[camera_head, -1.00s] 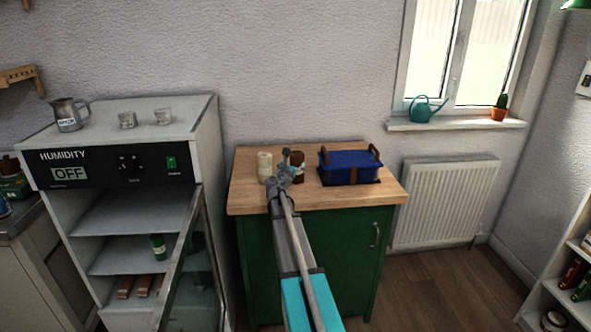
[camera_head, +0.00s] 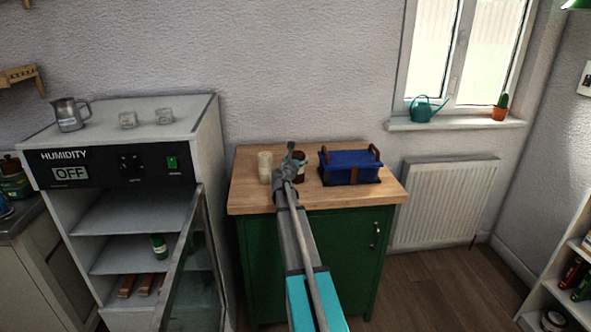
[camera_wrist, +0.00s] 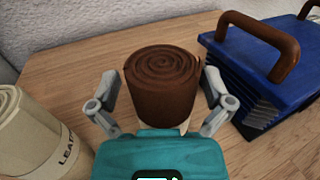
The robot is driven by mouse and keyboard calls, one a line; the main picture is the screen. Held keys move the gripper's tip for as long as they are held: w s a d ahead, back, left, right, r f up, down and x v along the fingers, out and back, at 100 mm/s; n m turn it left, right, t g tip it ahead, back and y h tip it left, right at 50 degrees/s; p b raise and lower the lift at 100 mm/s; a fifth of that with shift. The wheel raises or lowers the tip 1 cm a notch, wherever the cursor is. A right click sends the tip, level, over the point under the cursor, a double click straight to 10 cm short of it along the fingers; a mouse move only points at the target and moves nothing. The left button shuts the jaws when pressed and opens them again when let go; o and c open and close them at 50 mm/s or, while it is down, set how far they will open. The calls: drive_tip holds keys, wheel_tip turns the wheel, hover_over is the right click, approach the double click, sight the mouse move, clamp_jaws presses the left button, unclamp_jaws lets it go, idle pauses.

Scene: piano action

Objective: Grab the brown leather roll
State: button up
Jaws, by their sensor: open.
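The brown leather roll (camera_wrist: 162,88) stands upright on the wooden worktop, its spiral end facing up, in the middle of the wrist view. In the head view the roll (camera_head: 299,158) shows only partly behind my arm. My gripper (camera_wrist: 160,100) is open, with one finger on each side of the roll. I cannot tell whether either finger touches it. In the head view my gripper (camera_head: 290,160) is over the worktop. The lower front of the roll is hidden by the teal gripper body.
A cream labelled roll (camera_wrist: 38,130) stands close on the left. A blue case (camera_wrist: 262,65) with brown handles is close on the right. The wooden worktop (camera_head: 252,201) tops a green cabinet. A humidity cabinet (camera_head: 195,130) with an open glass door stands to the left.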

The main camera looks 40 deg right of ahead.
drive_tip(key=c, duration=1)
drive_tip(key=shift+r, duration=0.15)
drive_tip(key=shift+c, duration=0.2)
drive_tip(key=shift+r+p, duration=0.9)
drive_tip(key=shift+p, duration=0.1)
drive_tip(key=s+a+r+p, duration=0.6)
drive_tip(key=s+r+p, duration=0.5)
drive_tip(key=s, duration=0.1)
drive_tip(key=shift+s+a, duration=0.2)
drive_tip(key=shift+a, duration=0.1)
